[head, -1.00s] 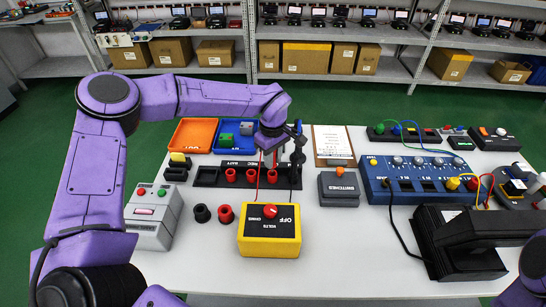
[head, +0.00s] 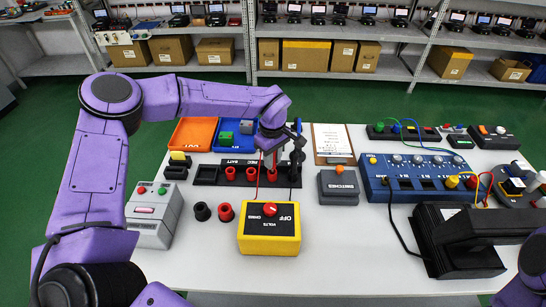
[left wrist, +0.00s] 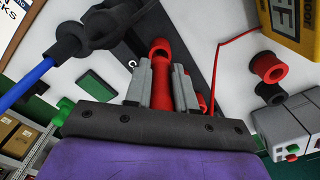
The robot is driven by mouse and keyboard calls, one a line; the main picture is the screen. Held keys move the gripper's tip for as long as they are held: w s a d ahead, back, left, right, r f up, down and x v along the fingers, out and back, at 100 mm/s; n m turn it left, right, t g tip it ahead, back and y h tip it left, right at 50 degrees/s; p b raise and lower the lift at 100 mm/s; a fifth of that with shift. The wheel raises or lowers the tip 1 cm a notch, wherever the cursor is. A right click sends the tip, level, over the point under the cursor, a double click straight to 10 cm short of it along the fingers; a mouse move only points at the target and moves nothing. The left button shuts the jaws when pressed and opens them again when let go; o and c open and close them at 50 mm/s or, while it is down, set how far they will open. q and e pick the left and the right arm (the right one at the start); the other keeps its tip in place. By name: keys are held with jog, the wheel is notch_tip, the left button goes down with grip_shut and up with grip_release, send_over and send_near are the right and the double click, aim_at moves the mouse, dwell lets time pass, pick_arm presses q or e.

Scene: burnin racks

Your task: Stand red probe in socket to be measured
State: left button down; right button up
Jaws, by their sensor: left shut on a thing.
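My left gripper (head: 269,160) is shut on the red probe (left wrist: 160,85), over the right part of the black rack (head: 207,174). The probe is upright between the grey fingers, which hide much of it. Red sockets stand in the rack, two to the left (head: 230,174) (head: 251,174) and one (head: 272,175) right under the gripper. In the left wrist view a red round end (left wrist: 160,47) shows past the fingertips; I cannot tell if the probe tip is inside the socket. A red lead runs to the yellow meter (head: 270,243).
A loose black ring (head: 201,212) and red ring (head: 225,212) lie on the white table. A black post (head: 297,155) stands right beside the gripper. A grey switch box (head: 338,185), clipboard (head: 332,145) and blue panel (head: 425,177) are to the right.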

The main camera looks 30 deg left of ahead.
pick_arm(q)
jog(key=shift+f+b, duration=0.4)
jog(key=shift+f, duration=0.85)
jog(key=c, duration=0.9)
grip_release()
jog(key=shift+o, duration=0.2)
notch_tip(320, 180, up, 11)
jog(key=shift+f+b, duration=0.2)
jog(key=shift+b, duration=0.65)
